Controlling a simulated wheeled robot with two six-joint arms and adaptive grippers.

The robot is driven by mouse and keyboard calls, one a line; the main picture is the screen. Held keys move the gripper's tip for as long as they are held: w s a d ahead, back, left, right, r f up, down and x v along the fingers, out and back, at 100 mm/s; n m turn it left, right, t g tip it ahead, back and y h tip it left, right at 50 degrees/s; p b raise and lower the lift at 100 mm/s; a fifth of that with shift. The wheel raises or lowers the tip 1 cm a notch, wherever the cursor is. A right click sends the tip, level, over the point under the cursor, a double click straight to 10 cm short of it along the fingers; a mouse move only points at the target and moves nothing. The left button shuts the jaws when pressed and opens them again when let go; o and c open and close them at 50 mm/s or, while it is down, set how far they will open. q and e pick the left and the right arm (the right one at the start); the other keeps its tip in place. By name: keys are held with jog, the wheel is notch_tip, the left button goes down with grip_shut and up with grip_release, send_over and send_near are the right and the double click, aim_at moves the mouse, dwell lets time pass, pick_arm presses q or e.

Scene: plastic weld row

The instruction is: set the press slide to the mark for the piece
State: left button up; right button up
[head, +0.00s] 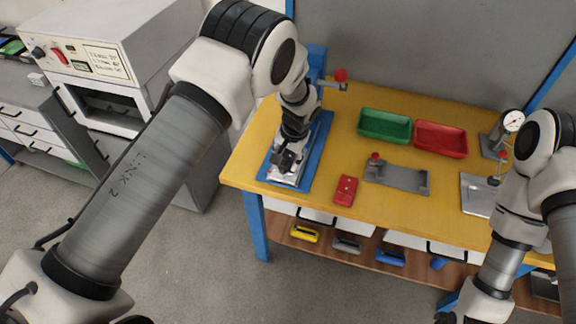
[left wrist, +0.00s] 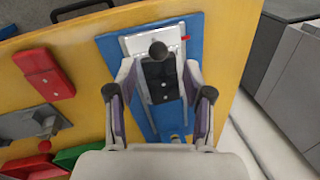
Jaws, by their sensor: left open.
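The press stands on a blue base plate (head: 322,150) at the left end of the yellow table, with a red ball on its lever (head: 341,75). In the left wrist view its silver slide bed (left wrist: 143,43) carries a round black knob (left wrist: 158,50) and a dark block (left wrist: 160,72), with a small red pointer (left wrist: 186,38) at the bed's edge. My left gripper (head: 287,160) is open above the slide, its fingers (left wrist: 160,90) on either side of the dark block. I cannot tell whether they touch it. Scale marks are too small to read. My right gripper is out of view.
A red box (head: 345,190), a grey fixture (head: 397,177), a green tray (head: 385,126) and a red tray (head: 440,139) lie right of the press. A dial gauge (head: 512,121) stands farther right. A grey-white machine (head: 105,60) stands left, beyond a floor gap.

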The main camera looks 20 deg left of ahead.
aim_at(284, 168)
pick_arm(q)
jog(key=f, duration=0.1)
jog(key=f+p, duration=0.1)
jog(key=f, duration=0.3)
jog(key=shift+a+f, duration=0.2)
jog(key=shift+a, duration=0.15)
jog(key=shift+w+a+f, duration=0.1)
jog(key=shift+a+f, duration=0.1)
jog(key=shift+f, duration=0.15)
grip_shut()
